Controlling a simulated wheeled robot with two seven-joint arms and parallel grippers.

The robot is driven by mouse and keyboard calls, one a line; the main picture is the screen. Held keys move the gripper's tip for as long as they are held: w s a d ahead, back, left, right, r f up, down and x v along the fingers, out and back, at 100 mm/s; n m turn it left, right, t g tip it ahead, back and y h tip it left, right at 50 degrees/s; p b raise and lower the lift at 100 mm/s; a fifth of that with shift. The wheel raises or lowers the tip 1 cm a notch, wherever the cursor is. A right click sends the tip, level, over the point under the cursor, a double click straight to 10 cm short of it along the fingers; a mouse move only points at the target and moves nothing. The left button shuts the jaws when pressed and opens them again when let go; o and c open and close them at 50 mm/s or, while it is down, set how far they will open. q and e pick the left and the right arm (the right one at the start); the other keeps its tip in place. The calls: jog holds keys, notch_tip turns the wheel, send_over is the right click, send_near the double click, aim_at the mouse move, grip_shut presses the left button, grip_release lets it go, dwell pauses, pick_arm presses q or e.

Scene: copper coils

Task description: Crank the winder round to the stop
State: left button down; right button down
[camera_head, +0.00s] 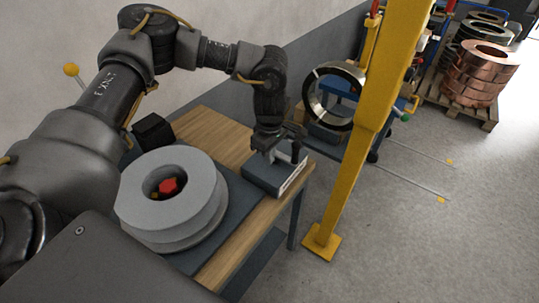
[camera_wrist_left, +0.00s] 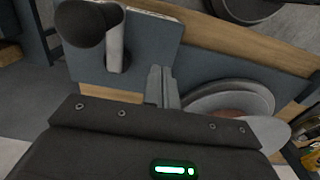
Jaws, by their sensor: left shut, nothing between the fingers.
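The winder's grey flanged spool (camera_head: 136,205), with a red hub (camera_head: 168,186) in its centre, sits on a blue-grey plate on the wooden bench. A blue-grey block (camera_head: 268,182) stands at the bench's far right end, under my left gripper (camera_head: 270,153). A dark round-ended handle (camera_wrist_left: 85,22) stands beside a light post on a blue-grey surface in the left wrist view; it looks like the crank's grip. My left gripper's fingers (camera_wrist_left: 162,84) are together and empty, apart from that handle. My right gripper is out of view.
The wooden bench (camera_head: 208,126) has a small black box (camera_head: 153,131) at its back. A yellow post (camera_head: 355,170) stands just right of it. A steel ring coil (camera_head: 312,99) and a pallet with copper coils (camera_head: 480,75) lie beyond. The floor at right is mostly clear.

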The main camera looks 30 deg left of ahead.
pick_arm(q)
jog(key=shift+w+d, duration=0.3)
jog(key=shift+d, duration=0.4)
jog(key=shift+w+d, duration=0.3)
jog(key=shift+d, duration=0.35)
jog(key=shift+w+d+b, duration=0.5)
jog(key=shift+w+d, duration=0.15)
jog(key=shift+w, duration=0.1)
jog(key=shift+w+d, duration=0.3)
jog(key=shift+w, duration=0.15)
